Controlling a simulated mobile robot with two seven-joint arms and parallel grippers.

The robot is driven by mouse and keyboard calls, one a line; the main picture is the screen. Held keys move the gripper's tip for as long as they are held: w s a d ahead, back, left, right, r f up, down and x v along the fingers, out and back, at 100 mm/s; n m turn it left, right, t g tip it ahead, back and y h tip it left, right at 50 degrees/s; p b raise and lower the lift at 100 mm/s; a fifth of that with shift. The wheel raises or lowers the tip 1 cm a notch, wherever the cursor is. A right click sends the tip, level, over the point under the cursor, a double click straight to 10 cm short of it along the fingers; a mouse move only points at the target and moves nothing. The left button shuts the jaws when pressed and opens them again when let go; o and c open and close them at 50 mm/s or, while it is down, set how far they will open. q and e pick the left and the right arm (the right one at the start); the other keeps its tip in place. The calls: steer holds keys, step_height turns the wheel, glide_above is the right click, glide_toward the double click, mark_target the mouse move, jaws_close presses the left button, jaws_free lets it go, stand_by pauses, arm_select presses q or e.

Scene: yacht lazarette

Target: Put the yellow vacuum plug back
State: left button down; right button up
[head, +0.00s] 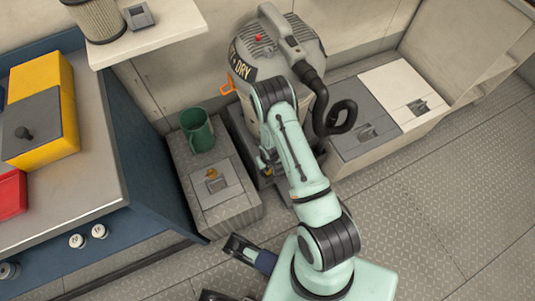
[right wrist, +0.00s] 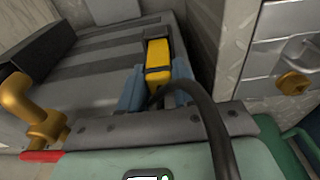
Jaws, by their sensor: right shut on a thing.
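The grey wet/dry vacuum (head: 275,50) stands against the back wall, with a black hose on its right. My right arm reaches over its front and hides part of it. In the right wrist view, my right gripper (right wrist: 158,85) has its blue fingers shut on the yellow plug (right wrist: 158,62). A black cable (right wrist: 205,105) loops from the plug across the gripper. In the head view, the right gripper is mostly hidden behind the arm, low at the vacuum's left side. My left gripper (head: 226,270) shows partly at the bottom, fingers apart and empty.
A green mug (head: 197,131) stands on a grey locker (head: 222,200) with a brass-knobbed latch, left of the vacuum. A brass hook (right wrist: 38,115) is close left of the right gripper. A yellow box (head: 42,80) sits on the left bench. The floor at right is clear.

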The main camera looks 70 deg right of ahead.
steer(key=shift+f, duration=0.35)
stand_by(0.3)
steer(key=shift+f+b, duration=0.5)
steer(key=shift+f, duration=0.1)
stand_by(0.6)
steer(key=o, duration=1.1)
